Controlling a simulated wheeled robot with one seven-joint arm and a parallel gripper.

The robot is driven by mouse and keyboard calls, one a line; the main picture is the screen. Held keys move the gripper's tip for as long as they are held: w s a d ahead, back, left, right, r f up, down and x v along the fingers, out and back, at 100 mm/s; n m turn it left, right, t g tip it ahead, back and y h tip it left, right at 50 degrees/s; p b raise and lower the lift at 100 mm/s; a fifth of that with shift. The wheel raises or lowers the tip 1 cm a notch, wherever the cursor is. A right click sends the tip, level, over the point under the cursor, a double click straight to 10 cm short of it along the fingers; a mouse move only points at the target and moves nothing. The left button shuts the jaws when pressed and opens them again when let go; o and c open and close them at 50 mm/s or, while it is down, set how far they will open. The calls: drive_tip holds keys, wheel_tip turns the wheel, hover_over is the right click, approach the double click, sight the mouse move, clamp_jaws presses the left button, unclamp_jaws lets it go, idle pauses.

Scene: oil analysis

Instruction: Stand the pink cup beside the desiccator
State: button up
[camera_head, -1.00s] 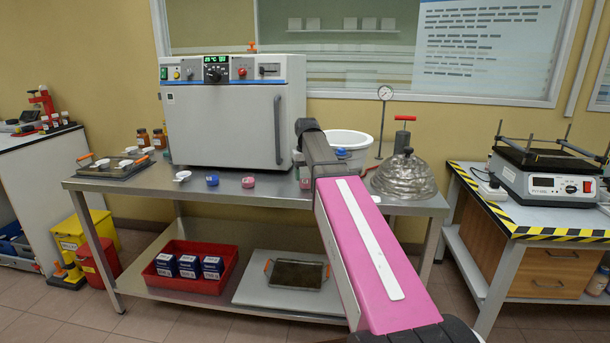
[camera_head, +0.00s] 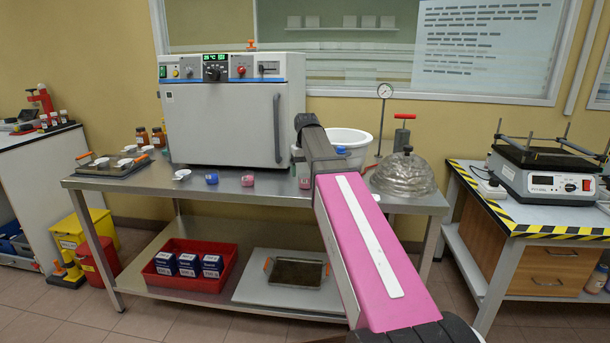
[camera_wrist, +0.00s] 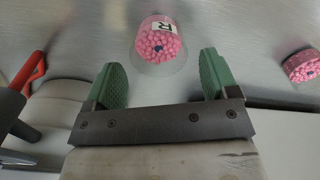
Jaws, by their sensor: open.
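A clear cup of pink beads with a white label marked R (camera_wrist: 160,42) stands just beyond my open fingers in the wrist view. My gripper (camera_wrist: 161,82) has green finger pads spread apart with nothing between them. A second pink-filled cup (camera_wrist: 302,66) is at the right edge. In the head view one pink cup (camera_head: 248,180) stands on the bench, and another (camera_head: 304,182) shows partly beside my pink arm, which hides my gripper. The domed translucent grey desiccator (camera_head: 404,176) stands at the bench's right end.
A white oven (camera_head: 225,120) stands behind the cups. A blue cup (camera_head: 211,178) and a white cup (camera_head: 182,175) are to the left. A white tub (camera_head: 350,142), a gauge (camera_head: 385,92) and a red-handled pump (camera_head: 402,135) surround the desiccator.

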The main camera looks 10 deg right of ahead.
wheel_tip(320, 180, up, 11)
drive_tip(key=shift+f, duration=0.2)
